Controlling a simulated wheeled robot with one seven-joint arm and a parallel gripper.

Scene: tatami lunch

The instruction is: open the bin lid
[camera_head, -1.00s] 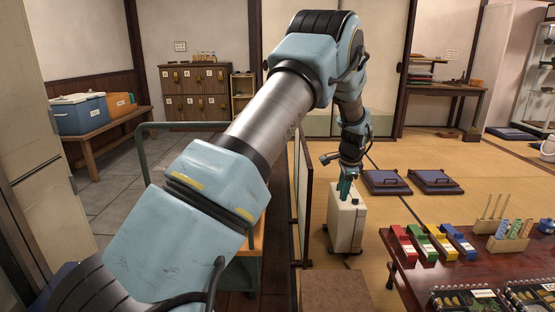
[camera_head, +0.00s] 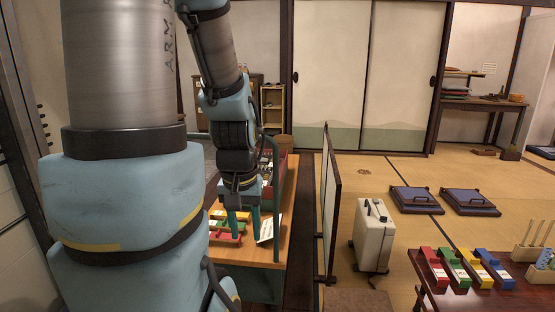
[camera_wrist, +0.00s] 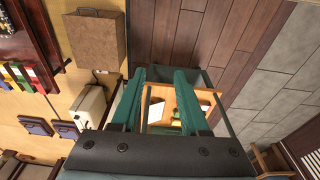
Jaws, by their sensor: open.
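A white upright box (camera_head: 373,240) with a dark handle on top stands on the tatami right of centre; it also shows in the wrist view (camera_wrist: 88,107). It may be the bin, but I cannot tell for sure. Its top looks shut. My gripper (camera_head: 242,222) points down over the wooden cart, well left of the white box, with a dark screen between them. In the wrist view, the green fingers of my gripper (camera_wrist: 162,80) are apart, with nothing seen held between them. How high the fingertips are above the cart is unclear.
The cart (camera_head: 262,254) carries red, yellow and green pieces (camera_head: 226,231) and a white card (camera_head: 268,230). The dark screen (camera_head: 331,205) stands beside the white box. A low table (camera_head: 440,299) with coloured holders is at right. Two floor cushions (camera_head: 411,200) lie behind.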

